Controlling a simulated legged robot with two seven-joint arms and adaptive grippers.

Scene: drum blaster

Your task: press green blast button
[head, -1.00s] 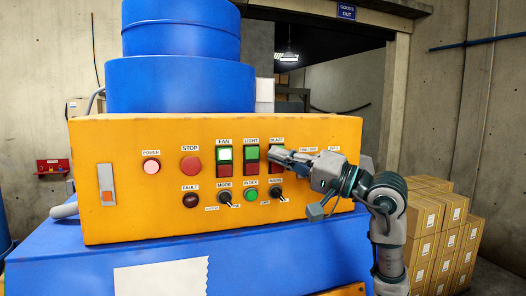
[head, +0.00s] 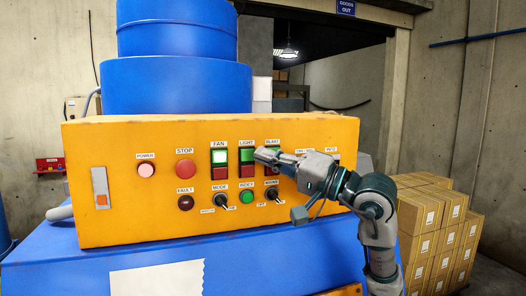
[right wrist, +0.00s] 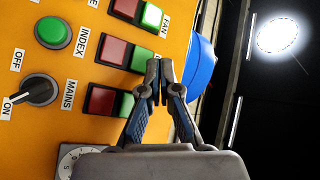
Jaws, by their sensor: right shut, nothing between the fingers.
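The orange control panel (head: 120,200) has a BLAST switch pair, a green button above a red one, right of the LIGHT pair. In the head view my right gripper (head: 260,154) is in front of the BLAST pair and hides most of it. In the right wrist view the green blast button (right wrist: 126,104) shows beside its red button (right wrist: 101,100). The right gripper (right wrist: 159,66) is shut and empty, its tips beyond the green blast button, near the green LIGHT button (right wrist: 141,60). I cannot tell whether it touches the panel. My left gripper is not in view.
The FAN pair's green button (head: 219,156) is lit. A red STOP button (head: 185,170), POWER lamp (head: 146,170) and MAINS switch (head: 272,195) are on the same panel. A blue drum (head: 175,85) rises behind it. Stacked cartons (head: 430,215) stand at the right.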

